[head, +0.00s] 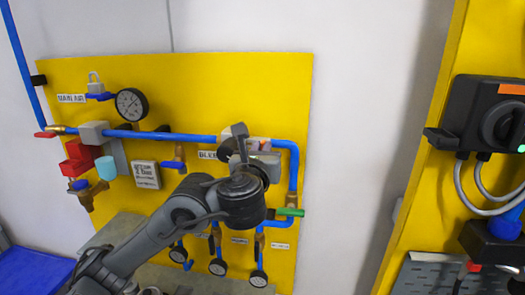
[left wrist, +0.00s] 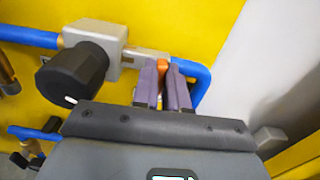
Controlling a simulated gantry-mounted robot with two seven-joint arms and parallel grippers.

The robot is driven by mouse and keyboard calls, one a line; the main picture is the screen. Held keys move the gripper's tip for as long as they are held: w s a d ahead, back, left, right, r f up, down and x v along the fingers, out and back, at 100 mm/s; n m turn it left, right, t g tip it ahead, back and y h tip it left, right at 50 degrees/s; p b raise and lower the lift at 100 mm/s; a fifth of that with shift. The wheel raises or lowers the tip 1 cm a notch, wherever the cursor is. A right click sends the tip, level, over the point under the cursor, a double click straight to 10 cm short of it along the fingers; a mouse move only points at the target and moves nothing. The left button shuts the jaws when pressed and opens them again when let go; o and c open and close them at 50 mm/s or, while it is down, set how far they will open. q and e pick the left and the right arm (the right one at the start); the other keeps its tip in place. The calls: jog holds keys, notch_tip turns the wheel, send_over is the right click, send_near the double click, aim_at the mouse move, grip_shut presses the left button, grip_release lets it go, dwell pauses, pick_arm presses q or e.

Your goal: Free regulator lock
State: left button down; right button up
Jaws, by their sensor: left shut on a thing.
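The regulator (left wrist: 97,38) is a light grey block on the blue pipe with a large black knob (left wrist: 75,75); it sits at the upper left in the left wrist view. To its right, a small orange piece (left wrist: 161,64), which looks like the lock, stands at a pale bracket. My left gripper (left wrist: 165,72) is shut on this orange piece, one purple-grey finger on each side. In the head view my left gripper (head: 258,152) is at the right end of the upper pipe and hides much of the regulator. My right gripper is out of view.
Below my left gripper are several gauges and a green-handled valve (head: 290,212). A black switch box (head: 485,115) is at right.

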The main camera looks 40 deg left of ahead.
pick_arm(q)
jog(key=n+b, duration=0.3)
jog(key=n, duration=0.5)
jog(key=n+b, duration=0.4)
jog(key=n, duration=0.5)
jog(key=shift+s+a+f, duration=0.1)
jog(key=shift+a+f, duration=0.05)
jog(key=shift+f, duration=0.05)
jog(key=shift+n, duration=0.3)
jog(key=c, duration=1.2)
grip_release()
jog(key=shift+o, duration=0.2)
jog(key=shift+s, duration=0.1)
jog(key=v, duration=1)
jog(key=shift+s+d, duration=0.25)
